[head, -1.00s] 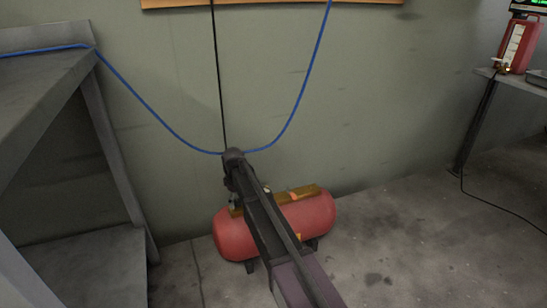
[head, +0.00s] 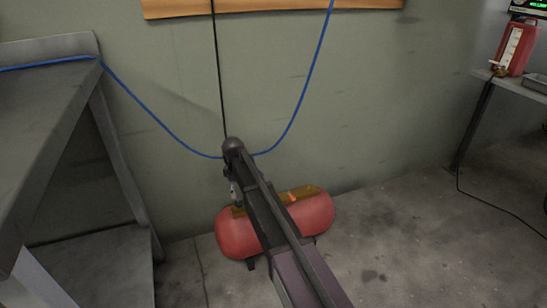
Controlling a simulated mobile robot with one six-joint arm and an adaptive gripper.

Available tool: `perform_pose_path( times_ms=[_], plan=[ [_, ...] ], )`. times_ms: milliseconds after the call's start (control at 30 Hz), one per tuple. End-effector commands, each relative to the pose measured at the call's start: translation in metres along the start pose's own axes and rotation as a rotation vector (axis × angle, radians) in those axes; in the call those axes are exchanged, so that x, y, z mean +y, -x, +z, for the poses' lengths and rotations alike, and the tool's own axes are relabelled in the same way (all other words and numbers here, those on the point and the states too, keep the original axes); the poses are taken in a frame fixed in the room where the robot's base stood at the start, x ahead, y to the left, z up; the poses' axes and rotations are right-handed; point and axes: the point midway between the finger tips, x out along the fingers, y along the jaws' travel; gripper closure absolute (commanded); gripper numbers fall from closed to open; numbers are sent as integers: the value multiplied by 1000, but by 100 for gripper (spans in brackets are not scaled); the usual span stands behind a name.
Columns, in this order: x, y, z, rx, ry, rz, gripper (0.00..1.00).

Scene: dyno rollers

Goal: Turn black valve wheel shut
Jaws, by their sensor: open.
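A red horizontal tank (head: 317,213) stands low on the floor against the wall, with a brownish plate (head: 308,192) on top. My arm reaches forward across the tank and covers its middle. The far end of my arm is just above the tank's left part, in front of the wall. Small dark and light parts show below that end, too small to tell apart. I cannot make out my gripper's fingers. No black valve wheel can be made out; the arm may hide it.
A blue hose (head: 302,100) hangs in a loop along the wall behind my arm, beside a black cable (head: 217,70). A grey metal bench (head: 45,110) stands at left.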

Motion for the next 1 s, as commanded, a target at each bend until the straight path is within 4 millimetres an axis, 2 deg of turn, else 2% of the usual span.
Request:
perform_pose_path(
  times_ms=[33, 967, 1000],
  plan=[
    [0, 9, 0, 0, 0, 0, 15],
    [0, 84, 0, 0, 0, 0, 15],
    [-3, 87, 8, 0, -19, 0, 15]
  ],
)
